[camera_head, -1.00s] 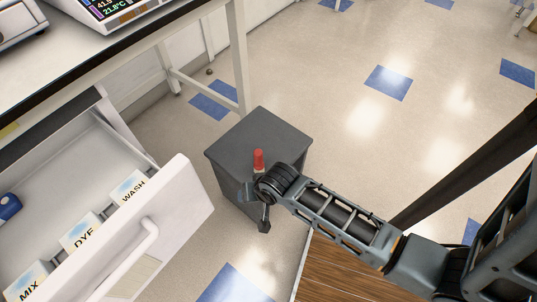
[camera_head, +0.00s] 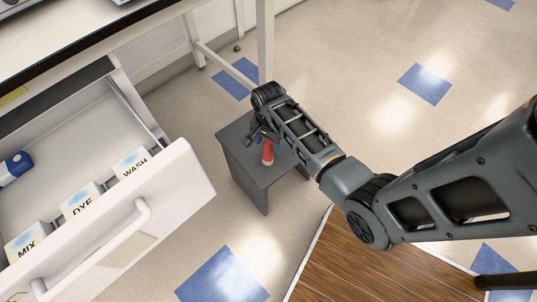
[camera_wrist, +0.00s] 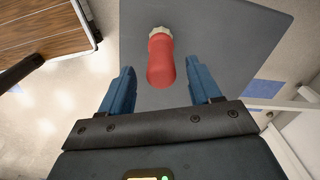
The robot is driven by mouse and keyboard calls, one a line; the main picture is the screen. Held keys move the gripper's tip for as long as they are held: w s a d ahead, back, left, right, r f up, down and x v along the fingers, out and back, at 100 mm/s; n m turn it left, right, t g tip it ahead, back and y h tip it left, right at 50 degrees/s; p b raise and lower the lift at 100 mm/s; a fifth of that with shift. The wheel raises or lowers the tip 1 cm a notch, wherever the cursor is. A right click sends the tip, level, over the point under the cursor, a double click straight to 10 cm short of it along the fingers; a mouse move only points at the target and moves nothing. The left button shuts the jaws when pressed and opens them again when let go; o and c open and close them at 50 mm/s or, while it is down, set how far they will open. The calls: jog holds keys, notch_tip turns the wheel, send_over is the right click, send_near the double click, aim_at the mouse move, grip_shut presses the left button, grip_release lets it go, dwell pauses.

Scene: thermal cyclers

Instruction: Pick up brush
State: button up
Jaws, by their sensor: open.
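The brush (camera_head: 268,152) is a short red thing with a cream-coloured end. It rests on the top of a dark grey stand (camera_head: 257,181). In the wrist view the brush (camera_wrist: 161,58) lies ahead of my gripper (camera_wrist: 160,70), about centred between its two blue fingers, with the cream end pointing away. My gripper is open and empty, with a finger on each side of the brush. In the head view my gripper (camera_head: 257,136) is over the stand at the brush's upper left, and my arm partly covers the stand.
An open white drawer (camera_head: 172,190) on the left holds WASH, DYE and MIX boxes and a blue item (camera_head: 17,166). A bench leg (camera_head: 265,45) stands behind the grey stand. A wooden surface (camera_head: 370,268) is at the lower right. Floor is open at the upper right.

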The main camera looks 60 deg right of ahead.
aim_at(268, 152)
notch_tip(268, 152, down, 4)
jog(key=shift+a+f+b, duration=0.1)
jog(key=shift+b, duration=0.25)
jog(key=shift+c, duration=0.2)
jog(key=c, duration=1)
jog(key=shift+w, duration=0.1)
jog(key=shift+c, duration=0.5)
jog(key=shift+r, duration=0.2)
